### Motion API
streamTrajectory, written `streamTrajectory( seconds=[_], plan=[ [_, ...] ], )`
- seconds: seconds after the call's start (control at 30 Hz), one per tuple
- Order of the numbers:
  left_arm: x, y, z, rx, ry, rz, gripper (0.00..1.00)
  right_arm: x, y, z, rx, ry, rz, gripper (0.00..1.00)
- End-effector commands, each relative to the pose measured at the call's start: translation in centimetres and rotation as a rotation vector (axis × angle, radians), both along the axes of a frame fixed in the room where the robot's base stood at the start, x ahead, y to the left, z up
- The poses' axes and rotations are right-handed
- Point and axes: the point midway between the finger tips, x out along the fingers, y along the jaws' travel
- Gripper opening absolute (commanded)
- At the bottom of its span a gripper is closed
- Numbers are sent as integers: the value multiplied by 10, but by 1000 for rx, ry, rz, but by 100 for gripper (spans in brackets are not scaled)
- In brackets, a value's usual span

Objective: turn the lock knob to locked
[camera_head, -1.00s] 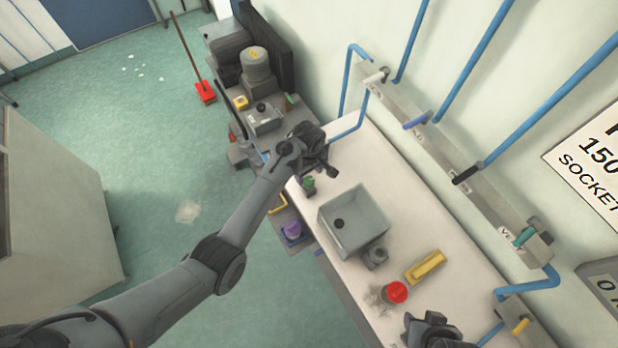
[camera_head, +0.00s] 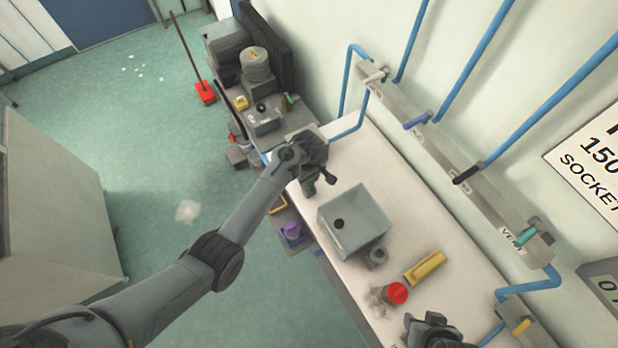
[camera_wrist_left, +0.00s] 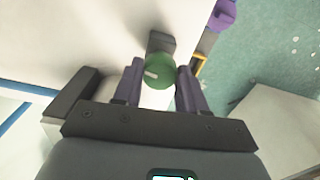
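A round green knob (camera_wrist_left: 160,70) with a white pointer mark shows in the left wrist view, in front of a dark grey block. The pointer mark lies toward the knob's left side. My left gripper (camera_wrist_left: 160,82) is open, with one purple-grey finger on each side of the knob and small gaps visible; I cannot tell whether it touches. In the head view my left gripper (camera_head: 321,180) is at the far left end of the white bench and largely hides the knob. My right gripper (camera_head: 432,330) is at the bottom edge, its fingers unclear.
A grey bin (camera_head: 354,224) stands on the bench (camera_head: 385,160) close to my left gripper. A yellow block (camera_head: 425,267) and a red-topped item (camera_head: 397,293) lie nearer. Blue pipes and valve levers line the wall. A purple object (camera_head: 291,231) sits beside the bench.

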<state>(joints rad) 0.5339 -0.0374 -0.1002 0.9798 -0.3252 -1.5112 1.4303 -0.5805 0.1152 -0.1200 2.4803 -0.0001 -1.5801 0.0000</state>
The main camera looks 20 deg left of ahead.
Motion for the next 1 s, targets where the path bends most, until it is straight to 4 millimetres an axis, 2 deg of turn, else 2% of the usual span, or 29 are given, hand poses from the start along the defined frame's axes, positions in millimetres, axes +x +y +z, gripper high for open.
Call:
streamTrajectory(
  seconds=[0.03, 0.1, 0.47, 0.67, 1.0],
  plan=[
    [0, 0, 0, 1, 1, 0, 18, 0, 0, 0, 1, 0, -1, 43],
    [0, 0, 0, 1, 1, 0, 11, 0, 0, 0, 1, 0, -1, 43],
    [0, 0, 2, 1, 0, -68, 11, 0, 0, 8, -1, 1, 1, 43],
    [0, 0, 4, 2, 1, -197, 11, 0, -2, 20, -7, 0, 5, 43],
    [0, 0, 3, 2, 2, -512, 11, 0, -2, 40, -10, 1, 6, 43]
  ],
)
